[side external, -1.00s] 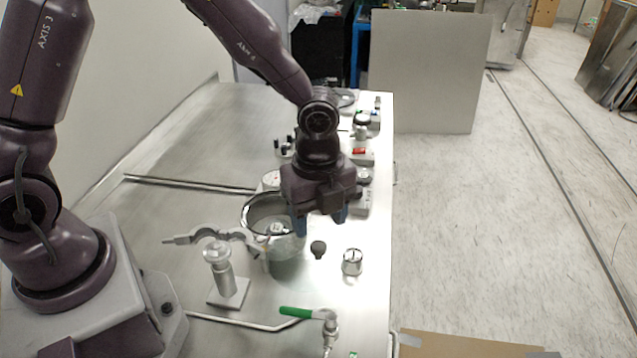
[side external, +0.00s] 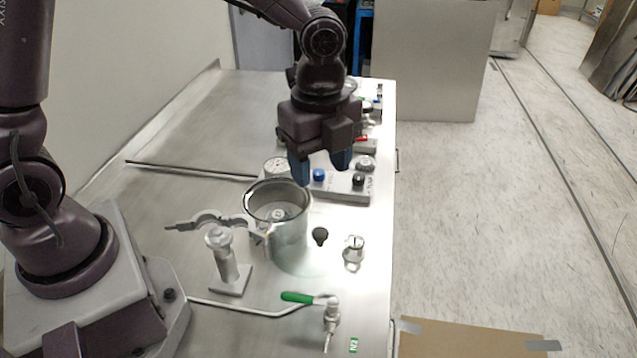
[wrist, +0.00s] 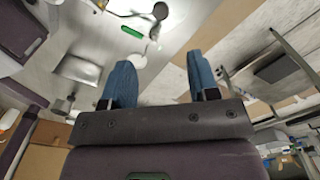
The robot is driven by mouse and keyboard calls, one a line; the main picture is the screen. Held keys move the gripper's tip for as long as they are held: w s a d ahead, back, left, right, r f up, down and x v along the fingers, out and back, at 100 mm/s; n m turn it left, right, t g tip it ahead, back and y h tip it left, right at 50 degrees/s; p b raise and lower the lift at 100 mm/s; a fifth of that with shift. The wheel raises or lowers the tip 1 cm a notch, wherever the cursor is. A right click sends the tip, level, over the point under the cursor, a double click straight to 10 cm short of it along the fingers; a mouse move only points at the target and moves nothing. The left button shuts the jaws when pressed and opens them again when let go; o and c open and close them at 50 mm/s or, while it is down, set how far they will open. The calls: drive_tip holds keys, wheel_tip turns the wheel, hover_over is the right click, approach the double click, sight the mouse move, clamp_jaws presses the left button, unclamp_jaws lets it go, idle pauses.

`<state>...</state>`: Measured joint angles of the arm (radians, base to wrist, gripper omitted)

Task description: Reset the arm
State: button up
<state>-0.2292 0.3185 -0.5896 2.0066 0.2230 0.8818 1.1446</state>
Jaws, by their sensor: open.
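My gripper (side external: 320,168) is open and empty, its two blue fingers pointing down above the back part of the steel table. It hangs behind and above the open metal cylinder vessel (side external: 290,240), apart from it. In the wrist view, my gripper (wrist: 160,85) shows both blue fingers spread with nothing between them. A clamp (side external: 215,220) stands at the left of the vessel on a metal post with a square base (side external: 230,280).
A control box with knobs (side external: 345,187) lies below and behind the fingers. A black knob (side external: 320,236) and a small metal fitting (side external: 353,248) stand right of the vessel. A green-handled valve (side external: 298,298) is at the front. The table's left rear is bare.

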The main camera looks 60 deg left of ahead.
drive_tip(key=s+a+r+n+t, duration=0.2)
drive_tip(key=s+a+r+n, duration=0.3)
drive_tip(key=n, duration=0.4)
drive_tip(key=s+a+r+n+t, duration=0.3)
drive_tip(key=s+a+r+n, duration=0.2)
drive_tip(key=s+r+n, duration=0.2)
drive_tip(key=shift+s+r+n+t, duration=0.25)
drive_tip(key=shift+s+n+t, duration=0.05)
drive_tip(key=shift+s+n, duration=0.9)
